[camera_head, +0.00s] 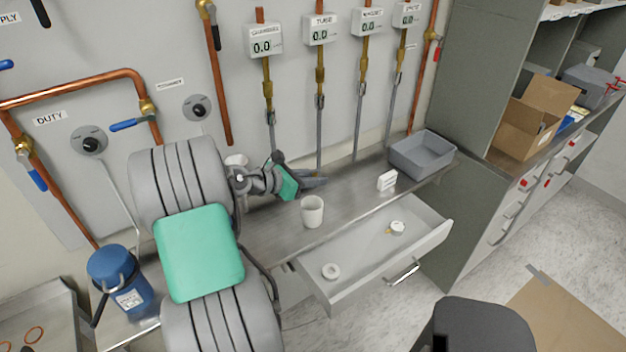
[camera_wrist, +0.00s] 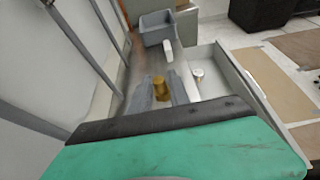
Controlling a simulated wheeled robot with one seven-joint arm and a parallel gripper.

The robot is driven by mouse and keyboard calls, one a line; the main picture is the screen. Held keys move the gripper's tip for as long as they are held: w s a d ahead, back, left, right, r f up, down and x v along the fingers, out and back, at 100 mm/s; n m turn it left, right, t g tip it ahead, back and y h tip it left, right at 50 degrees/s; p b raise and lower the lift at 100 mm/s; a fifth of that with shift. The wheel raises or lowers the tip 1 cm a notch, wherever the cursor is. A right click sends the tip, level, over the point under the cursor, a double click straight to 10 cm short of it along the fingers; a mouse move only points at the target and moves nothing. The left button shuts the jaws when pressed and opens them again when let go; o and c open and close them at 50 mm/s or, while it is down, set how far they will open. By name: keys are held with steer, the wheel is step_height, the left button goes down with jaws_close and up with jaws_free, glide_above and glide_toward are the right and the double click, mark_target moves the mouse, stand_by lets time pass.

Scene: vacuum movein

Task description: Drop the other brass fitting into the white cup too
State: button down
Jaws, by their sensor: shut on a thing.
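A brass fitting (camera_wrist: 160,88) stands out between the two fingers of my gripper (camera_wrist: 160,94) in the wrist view, and the gripper is shut on it. In the head view my gripper (camera_head: 318,182) is over the steel bench, behind and slightly above the white cup (camera_head: 312,211). The held fitting is too small to make out there. The white cup stands upright on the bench near its front edge, above the open drawer. What lies inside it cannot be made out. I cannot pick the cup out surely in the wrist view.
The open drawer (camera_head: 365,262) holds a white ring (camera_head: 331,271) and a small white item with a brass-coloured part (camera_head: 396,228). Gauges and pipes line the wall behind.

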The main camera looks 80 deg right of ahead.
steer(key=shift+f+b, duration=0.35)
steer(key=shift+f, duration=0.25)
steer(key=shift+r, duration=0.1)
steer(key=c, duration=1.1)
jaws_free()
steer(key=shift+c, duration=0.2)
steer(key=v, duration=0.7)
steer(key=shift+w+a, duration=0.25)
steer(key=shift+a, duration=0.05)
